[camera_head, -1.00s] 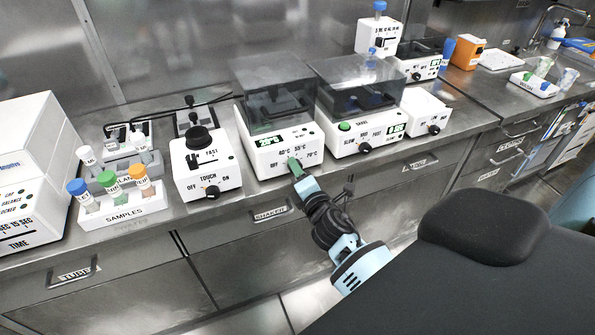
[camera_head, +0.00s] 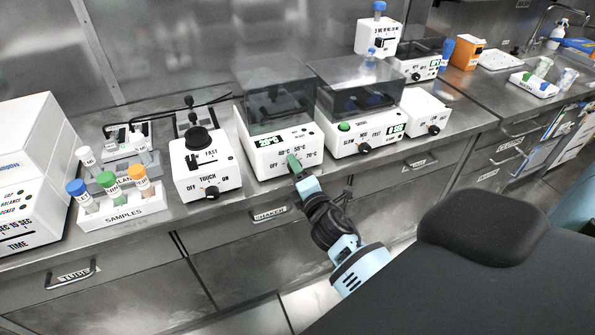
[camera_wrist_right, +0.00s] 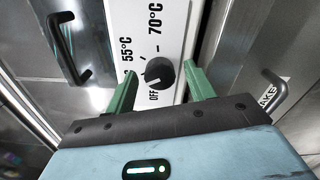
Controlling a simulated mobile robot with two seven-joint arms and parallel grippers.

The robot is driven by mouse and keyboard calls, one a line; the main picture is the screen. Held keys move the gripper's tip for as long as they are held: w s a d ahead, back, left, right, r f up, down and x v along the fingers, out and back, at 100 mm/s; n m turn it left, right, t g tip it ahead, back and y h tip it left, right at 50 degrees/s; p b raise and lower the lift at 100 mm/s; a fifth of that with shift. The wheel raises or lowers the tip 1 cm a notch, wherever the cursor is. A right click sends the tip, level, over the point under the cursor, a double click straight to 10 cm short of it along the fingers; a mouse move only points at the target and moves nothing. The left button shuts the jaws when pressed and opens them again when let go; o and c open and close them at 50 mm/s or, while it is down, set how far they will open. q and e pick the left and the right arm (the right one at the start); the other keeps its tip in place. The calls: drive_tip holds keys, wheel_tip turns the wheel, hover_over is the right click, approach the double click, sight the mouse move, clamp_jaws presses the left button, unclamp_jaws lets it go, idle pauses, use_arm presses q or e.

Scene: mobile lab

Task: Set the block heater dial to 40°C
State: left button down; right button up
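The block heater (camera_head: 262,158) is a white box with a dark clear lid, on the bench in the middle of the head view. Its green display (camera_head: 268,141) seems to read about 20°C. In the right wrist view its dark round dial (camera_wrist_right: 159,72) sits on the white front panel among the marks OFF, 55°C and 70°C. The dial's pale mark appears to point toward OFF. My right gripper (camera_wrist_right: 161,76) is open, its green fingers on either side of the dial, with gaps to it. In the head view the right gripper (camera_head: 293,164) hides the dial. My left gripper is not in view.
A white device with a touch dial (camera_head: 206,168) stands left of the heater, and a shaker (camera_head: 362,138) stands close on its right. A samples rack (camera_head: 124,209) with capped tubes is further left. Drawer handles (camera_head: 270,213) stick out below the bench edge.

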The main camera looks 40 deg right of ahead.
drive_tip(key=shift+s, duration=0.1)
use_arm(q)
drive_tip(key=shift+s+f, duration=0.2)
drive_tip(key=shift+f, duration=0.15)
use_arm(e)
drive_tip(key=v, duration=0.7)
drive_tip(key=shift+s, duration=0.3)
drive_tip(key=shift+a, duration=0.1)
use_arm(q)
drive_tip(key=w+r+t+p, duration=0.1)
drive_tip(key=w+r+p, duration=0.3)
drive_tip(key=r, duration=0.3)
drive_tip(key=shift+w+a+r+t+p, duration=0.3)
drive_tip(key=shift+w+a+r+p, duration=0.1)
drive_tip(key=shift+p, duration=0.45)
use_arm(e)
drive_tip(key=s+a+f+m+g+y, duration=0.2)
drive_tip(key=s+a+f+m+g, duration=0.1)
drive_tip(key=s, duration=0.7)
drive_tip(key=s+a+f+m+g+y, duration=0.2)
drive_tip(key=s+a+f+m, duration=0.3)
drive_tip(key=s, duration=0.5)
drive_tip(key=s+a+f+m+g+y, duration=0.2)
drive_tip(key=s+a+f+m, duration=0.3)
drive_tip(key=s, duration=0.5)
drive_tip(key=f+m+g, duration=0.1)
drive_tip(key=f+m, duration=0.1)
drive_tip(key=m, duration=0.1)
drive_tip(key=shift+s+m+g, duration=0.3)
drive_tip(key=shift+s+g, duration=0.1)
